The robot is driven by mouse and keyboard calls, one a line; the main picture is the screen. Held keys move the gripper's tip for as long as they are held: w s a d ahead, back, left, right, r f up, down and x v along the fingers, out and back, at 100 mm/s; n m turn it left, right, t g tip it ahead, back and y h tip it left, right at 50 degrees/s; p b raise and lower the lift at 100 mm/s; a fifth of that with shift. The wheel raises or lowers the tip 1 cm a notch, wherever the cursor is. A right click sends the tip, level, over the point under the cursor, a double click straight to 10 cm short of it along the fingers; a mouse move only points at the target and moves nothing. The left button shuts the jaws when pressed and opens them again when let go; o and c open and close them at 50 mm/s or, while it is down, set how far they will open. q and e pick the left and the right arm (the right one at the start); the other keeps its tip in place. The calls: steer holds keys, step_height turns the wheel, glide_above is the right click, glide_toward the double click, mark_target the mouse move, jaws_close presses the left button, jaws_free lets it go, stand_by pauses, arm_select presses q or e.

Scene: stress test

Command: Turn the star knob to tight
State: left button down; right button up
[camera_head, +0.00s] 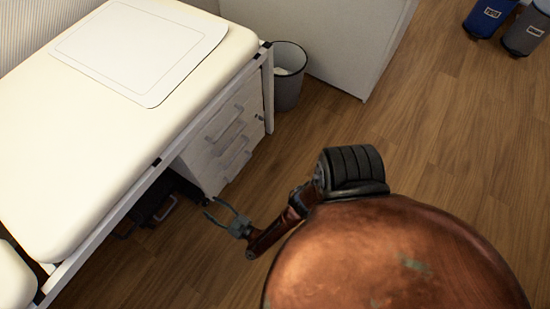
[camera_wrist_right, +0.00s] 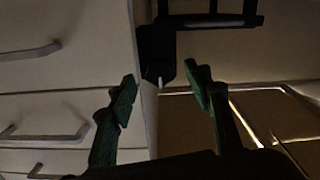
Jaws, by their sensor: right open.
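I cannot make out a star knob in either view. My right gripper (camera_head: 210,206) is low beside the white drawer unit under the couch, with its two fingers spread. In the right wrist view my right gripper (camera_wrist_right: 160,78) is open and empty, with green fingertips apart. A black bracket-like part (camera_wrist_right: 157,48) lies beyond the gap between them. It is dark, and I cannot tell whether it carries a knob. My left gripper is in neither view.
A cream padded couch (camera_head: 75,140) with a white mat (camera_head: 140,50) fills the left. Under it stand the drawer unit (camera_head: 208,165) and dark items (camera_head: 150,208). A grey bin (camera_head: 290,75) stands behind.

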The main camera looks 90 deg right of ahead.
steer(key=s+a+r+n+y+p, duration=0.4)
steer(key=s+a+y+p, duration=0.3)
steer(key=s+p, duration=0.4)
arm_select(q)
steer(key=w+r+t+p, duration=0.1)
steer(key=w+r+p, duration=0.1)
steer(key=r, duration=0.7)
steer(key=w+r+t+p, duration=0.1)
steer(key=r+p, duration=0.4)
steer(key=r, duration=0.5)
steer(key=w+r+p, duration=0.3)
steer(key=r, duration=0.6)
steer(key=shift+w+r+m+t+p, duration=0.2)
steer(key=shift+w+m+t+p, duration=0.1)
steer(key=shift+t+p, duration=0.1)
arm_select(e)
steer(key=s+f+n+g+y, duration=0.1)
steer(key=s+g, duration=0.5)
steer(key=s, duration=1.1)
steer(key=shift+d+f+n+g+y, duration=0.2)
steer(key=shift+f+n+g+y, duration=0.15)
steer(key=shift+f+y, duration=0.65)
steer(key=shift+r, duration=0.2)
